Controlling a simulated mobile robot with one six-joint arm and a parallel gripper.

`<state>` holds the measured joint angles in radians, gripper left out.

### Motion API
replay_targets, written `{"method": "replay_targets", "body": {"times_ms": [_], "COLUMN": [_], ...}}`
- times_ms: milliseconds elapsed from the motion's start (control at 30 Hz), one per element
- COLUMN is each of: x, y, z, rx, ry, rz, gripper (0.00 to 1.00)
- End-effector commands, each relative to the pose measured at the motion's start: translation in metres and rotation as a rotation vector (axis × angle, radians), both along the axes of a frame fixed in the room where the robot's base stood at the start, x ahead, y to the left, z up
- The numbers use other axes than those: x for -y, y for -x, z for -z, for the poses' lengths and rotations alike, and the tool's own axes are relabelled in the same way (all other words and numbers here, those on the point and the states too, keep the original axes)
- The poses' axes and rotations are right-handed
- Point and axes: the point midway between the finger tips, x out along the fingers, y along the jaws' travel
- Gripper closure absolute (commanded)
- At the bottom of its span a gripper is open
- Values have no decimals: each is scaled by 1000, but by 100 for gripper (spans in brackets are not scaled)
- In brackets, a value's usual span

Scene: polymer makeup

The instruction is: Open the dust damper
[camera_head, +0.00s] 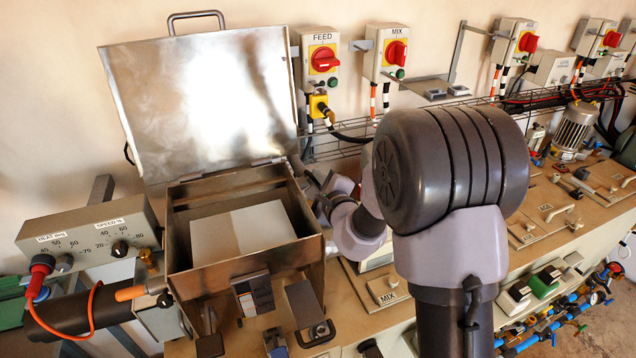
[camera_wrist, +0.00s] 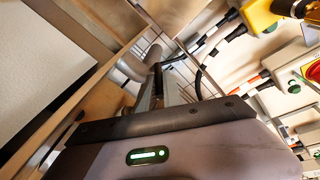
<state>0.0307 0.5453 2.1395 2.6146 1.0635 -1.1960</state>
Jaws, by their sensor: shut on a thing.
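My gripper (camera_wrist: 160,88) is at the back right corner of the open metal hopper (camera_head: 305,265), seen past its wrist housing in the wrist view. Its jaws are shut on a slim part beside a grey pipe elbow (camera_wrist: 133,64), which I take to be the dust damper. The damper itself is mostly hidden by the jaws and the housing, so its angle cannot be told. In the head view my arm reaches in from the right, and the fingertips are hidden or too small to make out near the hopper's rim.
The hopper's lid (camera_head: 205,95) stands open against the wall, with a white block (camera_head: 243,233) inside the hopper. FEED (camera_head: 321,62) and MIX (camera_head: 387,53) switch boxes hang behind. A wire cable tray (camera_head: 335,147) runs along the wall close to my gripper.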

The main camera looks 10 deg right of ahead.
Motion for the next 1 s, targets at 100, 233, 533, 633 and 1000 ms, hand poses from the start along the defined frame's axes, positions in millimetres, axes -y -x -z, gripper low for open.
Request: {"method": "replay_targets", "body": {"times_ms": [100,233,533,633,1000], "x": [-1,-1,-1,-1,0], "y": [0,0,0,0,0], "z": [1,1,0,0,1], "rx": [-2,-1,0,-1,-2], "ry": [2,1,1,1,2], "rz": [7,10,9,9,6], "gripper": [100,100,76,68,68]}}
